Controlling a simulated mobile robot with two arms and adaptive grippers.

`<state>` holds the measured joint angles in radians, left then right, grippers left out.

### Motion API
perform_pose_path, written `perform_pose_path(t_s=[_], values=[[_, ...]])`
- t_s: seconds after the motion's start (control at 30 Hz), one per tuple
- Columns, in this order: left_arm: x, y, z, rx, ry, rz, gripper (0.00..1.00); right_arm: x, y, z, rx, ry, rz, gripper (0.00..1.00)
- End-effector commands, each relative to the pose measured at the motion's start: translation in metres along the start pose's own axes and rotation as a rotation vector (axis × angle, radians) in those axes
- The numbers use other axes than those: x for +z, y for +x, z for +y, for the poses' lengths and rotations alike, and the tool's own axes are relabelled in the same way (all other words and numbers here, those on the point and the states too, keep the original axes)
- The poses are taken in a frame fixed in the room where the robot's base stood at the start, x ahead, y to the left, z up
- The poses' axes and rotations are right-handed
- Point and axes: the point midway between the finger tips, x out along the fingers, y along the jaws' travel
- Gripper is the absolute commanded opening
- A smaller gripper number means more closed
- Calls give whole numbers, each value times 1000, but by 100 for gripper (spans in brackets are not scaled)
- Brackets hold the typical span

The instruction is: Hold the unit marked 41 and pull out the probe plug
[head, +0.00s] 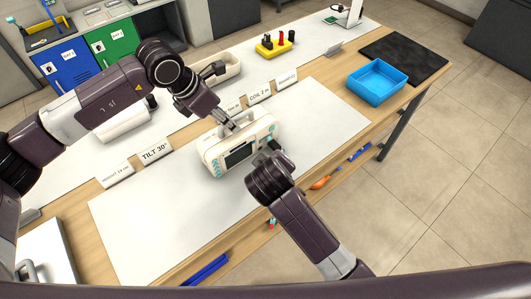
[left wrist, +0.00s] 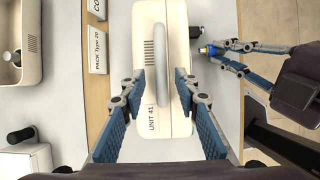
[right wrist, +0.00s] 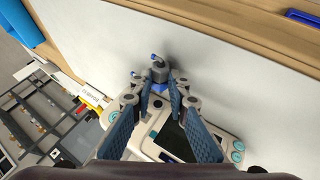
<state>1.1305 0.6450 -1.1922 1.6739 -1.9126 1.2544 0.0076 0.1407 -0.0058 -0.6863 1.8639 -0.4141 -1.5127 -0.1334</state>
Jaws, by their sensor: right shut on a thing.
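The white unit marked 41 (head: 212,152) stands on the pale mat, its screen and teal buttons toward me. Its top, grey handle and "UNIT 41" label show in the left wrist view (left wrist: 153,105). My left gripper (head: 229,124) is above it. In the left wrist view its open fingers (left wrist: 160,73) stand on both sides of the handle, with gaps. My right gripper (head: 270,151) is at the unit's right end. In the right wrist view its fingertips (right wrist: 159,88) are shut on the blue probe plug (right wrist: 158,87).
Label cards, including "TILT 30°" (head: 156,152), stand along the mat's back edge. A blue tray (head: 377,82) and a black pad (head: 405,58) are at the right. A lower shelf holds an orange-handled tool (head: 322,183). The mat left of the unit is clear.

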Motion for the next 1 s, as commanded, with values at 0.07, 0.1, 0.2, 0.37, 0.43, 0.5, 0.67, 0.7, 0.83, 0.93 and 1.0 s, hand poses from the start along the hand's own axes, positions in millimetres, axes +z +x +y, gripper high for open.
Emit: perform_pose_path(t_s=[0.07,0.1,0.2,0.37,0.43,0.5,0.67,0.7,0.83,0.93,1.0], values=[[0,0,0,0,0,-1,31,0,0,0,0,0,1,0],[0,0,0,0,0,-1,31,0,0,0,0,0,1,0],[1,0,0,-1,1,-2,31,0,0,0,0,0,1,0],[1,-8,0,0,1,-3,31,-1,0,0,0,0,1,0],[1,-17,1,1,1,-3,31,-1,0,0,0,0,1,0],[1,-30,1,2,2,-4,31,-1,0,0,0,0,1,0],[1,-66,1,3,2,-4,31,-1,0,0,0,0,1,0],[1,-74,1,3,1,-3,31,0,0,0,0,0,1,0],[0,-98,1,2,0,-3,31,0,0,0,0,0,1,0],[1,-110,1,1,-1,-2,31,0,0,0,0,0,1,0],[0,-116,0,0,-1,-2,31,0,0,0,0,0,1,0]])
